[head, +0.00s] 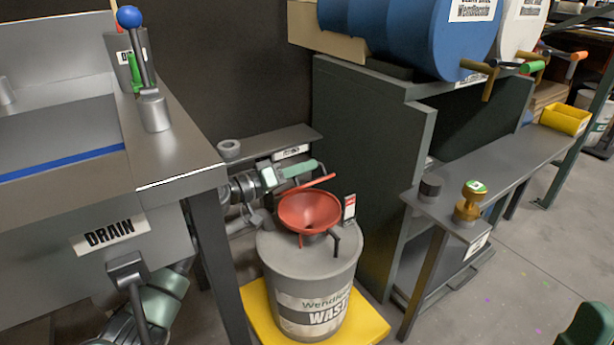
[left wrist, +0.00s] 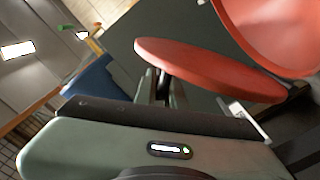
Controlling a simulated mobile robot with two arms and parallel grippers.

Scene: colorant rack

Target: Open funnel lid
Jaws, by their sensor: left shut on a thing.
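The red funnel (head: 308,214) sits on top of a grey waste drum (head: 312,268), and its inside is visible in the head view. Its red lid (head: 318,183) is raised off the mouth at the back and shows nearly edge-on. In the left wrist view the lid (left wrist: 205,68) is a red disc standing apart from the funnel's bowl (left wrist: 275,35). My left gripper (head: 312,176) is behind the funnel, shut on the lid. In the left wrist view the dark fingers meet the lid's underside or edge; the exact contact is partly hidden.
A yellow base (head: 368,322) lies under the drum. A metal sink table marked DRAIN (head: 180,165) stands left, close to my left arm. A grey cabinet (head: 365,150) stands right of the drum, with a bench (head: 505,165) beyond.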

